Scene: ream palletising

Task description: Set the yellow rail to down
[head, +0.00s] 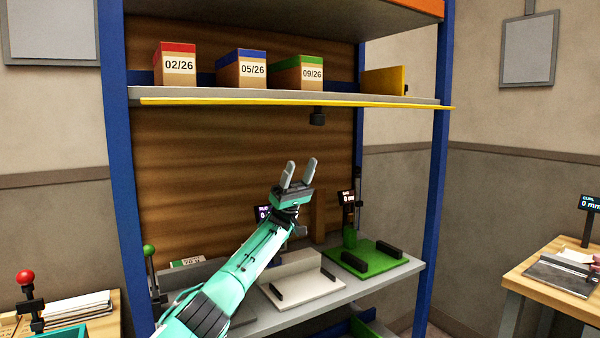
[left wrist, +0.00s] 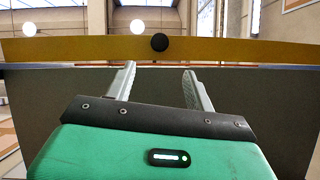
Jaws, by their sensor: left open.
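The yellow rail (head: 290,103) runs along the front edge of the upper shelf and looks like a thin strip. In the left wrist view the fingers (left wrist: 157,80) stand either side of the knob's line. My right gripper is out of view.
Boxes with red (head: 175,66), blue (head: 241,70) and green (head: 297,73) tops stand on the upper shelf (head: 200,94), beside a yellow panel (head: 385,80). The lower shelf holds a green tray (head: 368,258) and a white tray (head: 302,280). Blue posts (head: 431,200) flank the rack.

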